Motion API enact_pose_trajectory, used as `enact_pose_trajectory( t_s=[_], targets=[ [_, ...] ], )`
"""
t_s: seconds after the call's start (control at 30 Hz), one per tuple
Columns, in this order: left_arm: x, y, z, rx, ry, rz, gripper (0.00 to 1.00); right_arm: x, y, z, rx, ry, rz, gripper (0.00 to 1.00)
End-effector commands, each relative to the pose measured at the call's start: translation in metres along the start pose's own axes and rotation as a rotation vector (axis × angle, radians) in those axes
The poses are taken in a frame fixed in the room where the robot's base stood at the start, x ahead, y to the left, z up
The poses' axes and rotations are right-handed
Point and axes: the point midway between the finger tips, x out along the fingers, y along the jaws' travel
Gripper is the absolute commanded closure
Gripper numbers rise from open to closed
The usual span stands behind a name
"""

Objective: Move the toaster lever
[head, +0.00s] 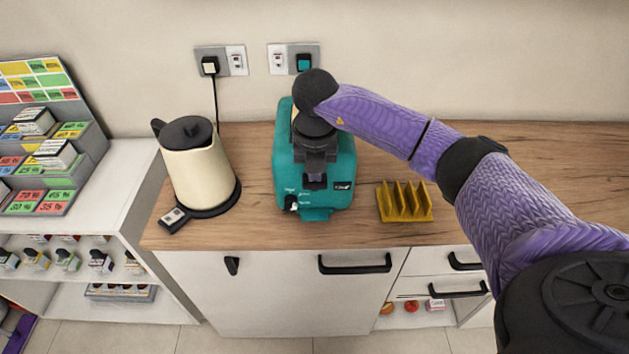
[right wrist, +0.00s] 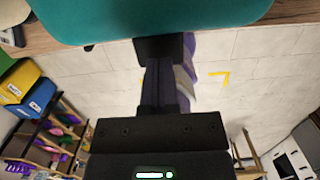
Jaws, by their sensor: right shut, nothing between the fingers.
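The teal toaster (head: 283,160) stands on the wooden worktop, with its front toward me. A small pale knob (head: 292,203) shows low on its front left, and a teal part (head: 317,214) juts out at the bottom of the front. I cannot tell which part is the lever; my gripper and wrist hide the middle of the toaster. My right gripper (head: 316,183) is shut and empty, over the toaster's front. In the right wrist view, the shut fingers (right wrist: 164,48) reach the edge of the teal body (right wrist: 160,18); contact cannot be told. My left gripper is out of view.
A cream kettle (head: 197,165) on a black base stands left of the toaster. A mustard rack (head: 404,204) stands close on the right. Wall sockets (head: 293,59) are behind. The worktop (head: 510,140) is bare farther right. Shelves (head: 120,165) stand at the left.

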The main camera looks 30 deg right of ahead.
Motion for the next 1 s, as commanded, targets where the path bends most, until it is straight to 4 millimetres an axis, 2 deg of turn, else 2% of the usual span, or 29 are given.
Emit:
enact_pose_trajectory(
  t_s=[0.17,0.6,0.77,0.9,1.0],
  targets=[
    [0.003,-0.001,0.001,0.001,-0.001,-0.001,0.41,0.004,0.0,0.0,0.0,0.001,0.0,1.0],
    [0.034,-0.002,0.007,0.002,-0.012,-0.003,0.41,0.054,0.0,-0.006,0.0,0.002,-0.001,1.0],
    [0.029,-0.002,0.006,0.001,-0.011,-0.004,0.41,0.048,0.0,-0.006,0.0,0.0,0.0,1.0],
    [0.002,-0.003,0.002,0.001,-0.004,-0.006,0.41,0.033,-0.001,-0.021,-0.002,0.001,0.0,1.0],
    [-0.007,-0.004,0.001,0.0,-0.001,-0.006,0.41,0.031,0.0,-0.031,-0.001,0.0,0.0,1.0]
  ],
)
